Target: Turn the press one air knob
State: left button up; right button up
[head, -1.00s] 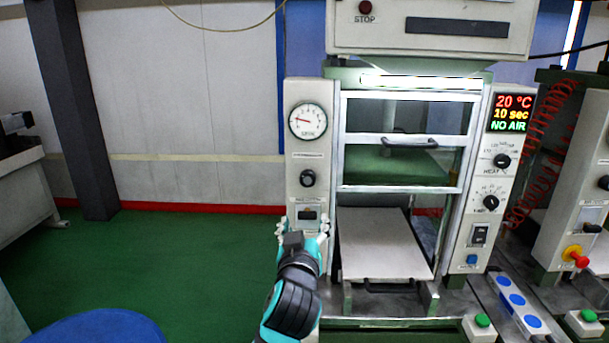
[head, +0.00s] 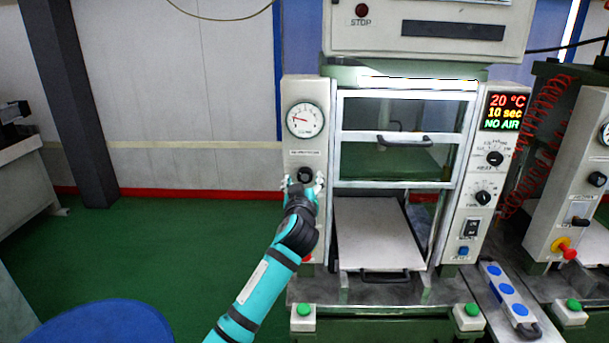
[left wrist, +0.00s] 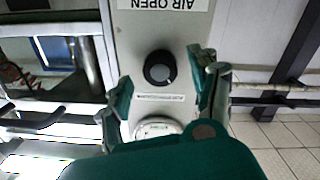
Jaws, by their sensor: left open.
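The press one air knob (head: 305,174) is a round black knob on the press's left white panel, below a dial gauge (head: 304,120). My left gripper (head: 304,184) is in front of it, fingers spread to either side of it. In the left wrist view the knob (left wrist: 160,67) shows between the two open teal fingers, with a gap on each side; I see no contact. An "AIR OPEN" label (left wrist: 165,4) appears upside down there. The press display (head: 505,112) reads 20 °C, 10 sec, NO AIR. My right gripper is out of view.
The press has a glass guard with a handle (head: 404,140) and a pale plate (head: 375,233) pulled forward. Green buttons (head: 303,310) stand at its front. A second press (head: 560,205) is at right. Open green floor (head: 150,250) lies to the left.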

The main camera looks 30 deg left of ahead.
pick_arm(q)
jog(key=shift+w+a, duration=0.4)
jog(key=shift+w, duration=0.2)
jog(key=shift+c, duration=0.5)
jog(key=c, duration=1)
jog(key=shift+c, duration=0.2)
